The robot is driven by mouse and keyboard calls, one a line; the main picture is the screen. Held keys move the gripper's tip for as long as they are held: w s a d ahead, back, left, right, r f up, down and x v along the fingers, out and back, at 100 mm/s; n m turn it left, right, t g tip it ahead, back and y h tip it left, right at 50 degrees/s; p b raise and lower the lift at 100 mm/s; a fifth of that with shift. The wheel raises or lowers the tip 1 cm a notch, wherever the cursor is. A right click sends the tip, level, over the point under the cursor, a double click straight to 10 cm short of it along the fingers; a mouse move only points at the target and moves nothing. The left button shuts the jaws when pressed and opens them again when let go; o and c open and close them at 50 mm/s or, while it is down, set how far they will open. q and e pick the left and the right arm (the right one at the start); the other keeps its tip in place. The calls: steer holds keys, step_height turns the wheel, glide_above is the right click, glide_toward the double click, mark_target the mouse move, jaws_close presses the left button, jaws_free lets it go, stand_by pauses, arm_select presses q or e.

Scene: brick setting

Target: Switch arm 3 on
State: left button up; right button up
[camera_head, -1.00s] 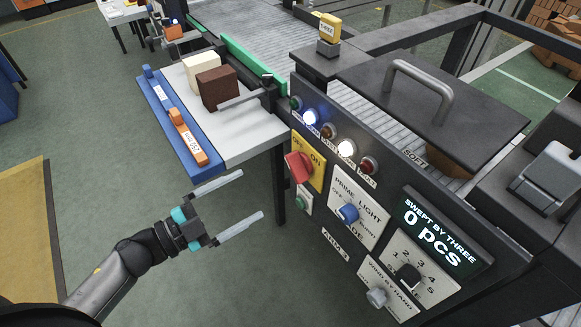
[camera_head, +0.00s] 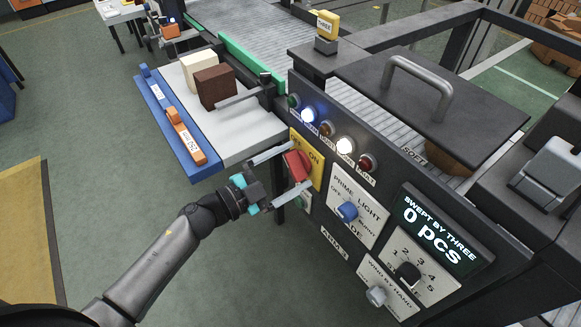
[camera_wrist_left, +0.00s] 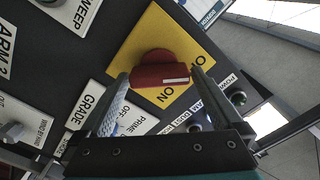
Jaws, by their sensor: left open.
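The red rotary switch knob (camera_head: 296,166) sits on a yellow plate (camera_head: 318,172) marked OFF and ON, on the dark control panel. In the left wrist view the red knob (camera_wrist_left: 160,72) lies between the two fingers, on the yellow plate (camera_wrist_left: 188,50). My left gripper (camera_head: 288,172) is open, one finger above and one below the knob; I cannot tell whether either finger touches it. The ARM 3 label (camera_wrist_left: 8,52) shows at the left of the wrist view. My right gripper is not in view.
The panel also carries a blue PRIME LIGHT knob (camera_head: 347,212), a black selector (camera_head: 407,275), a grey knob (camera_head: 376,296) and a row of lamps, two lit. A display (camera_head: 438,228) reads 0 pcs. A white table (camera_head: 240,135) with bricks stands left of the panel.

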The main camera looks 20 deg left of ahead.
arm_select(q)
steer(key=c, duration=1.1)
steer(key=shift+c, duration=0.2)
